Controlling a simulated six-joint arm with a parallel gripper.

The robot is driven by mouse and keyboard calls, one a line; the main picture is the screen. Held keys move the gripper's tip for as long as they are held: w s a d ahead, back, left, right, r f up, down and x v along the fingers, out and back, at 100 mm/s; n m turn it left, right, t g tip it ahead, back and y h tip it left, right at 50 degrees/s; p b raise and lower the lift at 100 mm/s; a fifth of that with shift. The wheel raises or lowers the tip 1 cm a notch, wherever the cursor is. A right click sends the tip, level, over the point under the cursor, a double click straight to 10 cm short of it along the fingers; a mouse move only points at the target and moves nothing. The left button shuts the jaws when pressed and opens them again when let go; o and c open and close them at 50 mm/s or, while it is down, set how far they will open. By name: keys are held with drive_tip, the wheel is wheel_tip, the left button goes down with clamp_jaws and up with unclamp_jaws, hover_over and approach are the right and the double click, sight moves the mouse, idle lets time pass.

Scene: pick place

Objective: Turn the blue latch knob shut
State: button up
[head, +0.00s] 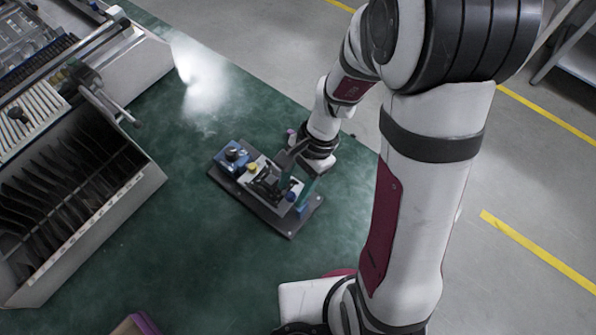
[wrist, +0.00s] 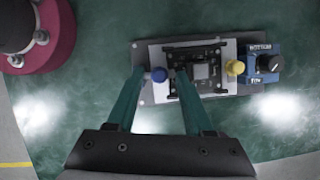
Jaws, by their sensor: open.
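The blue latch knob (wrist: 158,74) is a small round knob at the left end of the fixture in the wrist view. It also shows in the head view (head: 291,196), close to my fingers. My gripper (wrist: 160,73) is open, with its two teal fingers on either side of the blue knob in the wrist view. I cannot tell whether a finger touches the knob. In the head view my gripper (head: 296,184) reaches down over the near right end of the fixture (head: 236,189). A dark device (wrist: 200,66) sits in the fixture between the blue knob and a yellow knob (wrist: 235,68).
A blue box with a black dial (wrist: 267,62) stands at the fixture's other end. The green table (head: 160,230) is clear around the fixture. A large grey machine with dark slots (head: 70,190) stands at the left. A purple-edged object (head: 140,324) lies at the bottom edge.

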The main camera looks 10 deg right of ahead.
drive_tip(key=v, duration=1.5)
drive_tip(key=shift+r, duration=0.2)
drive_tip(key=s+n+t+h, duration=0.2)
drive_tip(key=s+n, duration=0.3)
drive_tip(key=s, duration=0.9)
drive_tip(key=shift+s+a+n, duration=0.3)
drive_tip(key=shift+s, duration=0.1)
drive_tip(key=shift+w, duration=0.1)
